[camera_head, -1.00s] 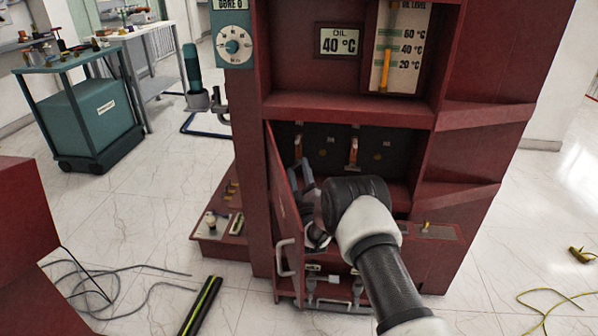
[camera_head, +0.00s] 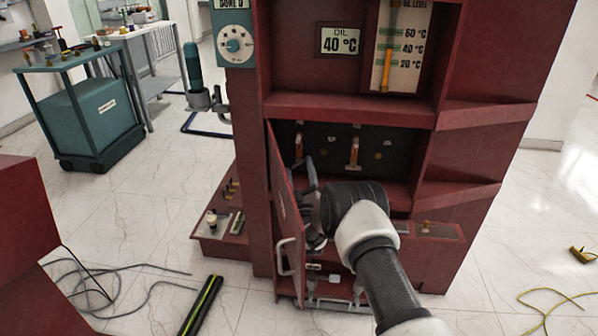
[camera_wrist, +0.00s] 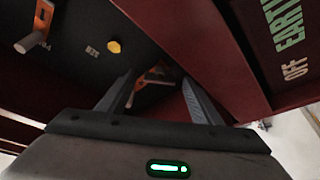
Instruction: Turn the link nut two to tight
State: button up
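The red transformer cabinet (camera_head: 350,112) has an open lower compartment with two orange links on its dark back panel. The left link (camera_head: 298,146) and right link (camera_head: 353,152) hang roughly upright. My gripper (camera_head: 310,168) is at the compartment's left side, below the left link and beside the open door (camera_head: 285,213). In the wrist view my gripper (camera_wrist: 158,78) has its fingers apart. One orange link (camera_wrist: 155,76) shows in the gap beyond them, partly hidden by a finger. Another orange link (camera_wrist: 40,25) is at upper left. I cannot tell which nut is number two.
The door, marked EARTH and OFF (camera_wrist: 285,45), runs close along the right finger in the wrist view. A yellow round piece (camera_wrist: 114,46) sits on the panel between the links. Cables (camera_head: 110,290) lie on the floor at left. A teal cart (camera_head: 95,115) stands behind.

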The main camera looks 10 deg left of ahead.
jog(key=p+v, duration=0.3)
jog(key=v, duration=1.4)
jog(key=shift+s, duration=0.25)
